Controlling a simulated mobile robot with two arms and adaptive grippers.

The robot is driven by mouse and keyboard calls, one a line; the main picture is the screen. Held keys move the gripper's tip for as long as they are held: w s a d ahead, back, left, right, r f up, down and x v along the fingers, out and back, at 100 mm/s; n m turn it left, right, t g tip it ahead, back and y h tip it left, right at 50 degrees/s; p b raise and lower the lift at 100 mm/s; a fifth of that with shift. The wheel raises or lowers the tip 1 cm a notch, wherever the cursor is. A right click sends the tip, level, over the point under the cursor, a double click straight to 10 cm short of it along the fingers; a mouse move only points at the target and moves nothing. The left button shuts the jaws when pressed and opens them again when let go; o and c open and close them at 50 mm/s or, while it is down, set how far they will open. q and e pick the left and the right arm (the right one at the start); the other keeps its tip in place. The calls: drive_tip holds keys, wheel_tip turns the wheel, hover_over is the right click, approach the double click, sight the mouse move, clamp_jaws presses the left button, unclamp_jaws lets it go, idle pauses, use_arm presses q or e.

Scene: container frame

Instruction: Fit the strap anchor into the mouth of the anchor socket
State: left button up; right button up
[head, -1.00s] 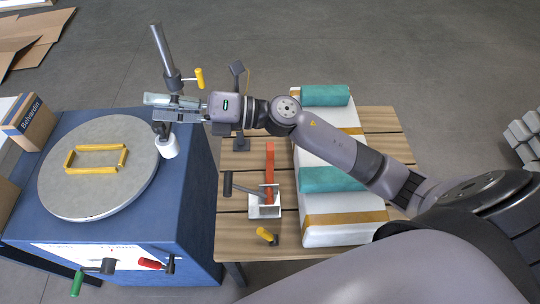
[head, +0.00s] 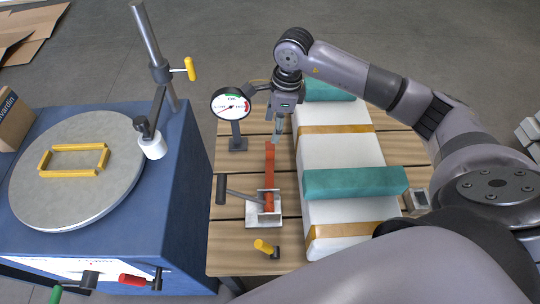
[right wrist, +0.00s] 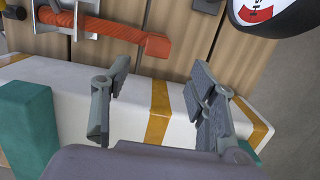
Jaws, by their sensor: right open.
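An orange-red strap (head: 270,165) runs along the wooden table into a metal bracket (head: 263,214) with a dark-handled lever; its free end also shows in the right wrist view (right wrist: 155,46). I cannot tell for certain whether this end is the strap anchor. A small hollow square grey fitting (head: 416,198) at the right of the white block looks like the anchor socket, with its mouth facing up. My right gripper (head: 280,130) points down, open and empty, just beyond the strap's free end. In its wrist view, the open fingers (right wrist: 155,100) are over the white block. My left gripper is not in view.
A long white block (head: 340,155) with yellow bands and teal pads (head: 355,182) lies on the table. A dial gauge (head: 231,104) stands close left of my gripper. A blue machine (head: 185,190) with a round plate and upright post is at left.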

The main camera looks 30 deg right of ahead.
sight(271, 145)
drive_tip(key=f, duration=0.4)
drive_tip(key=a+f, duration=0.1)
drive_tip(key=f, duration=0.1)
drive_tip(key=shift+w, duration=0.15)
wheel_tip(271, 145, down, 4)
drive_tip(key=shift+a+f+p, duration=0.15)
drive_tip(key=shift+p, duration=0.6)
drive_tip(key=shift+f, duration=0.45)
drive_tip(key=shift+c, duration=0.5)
clamp_jaws()
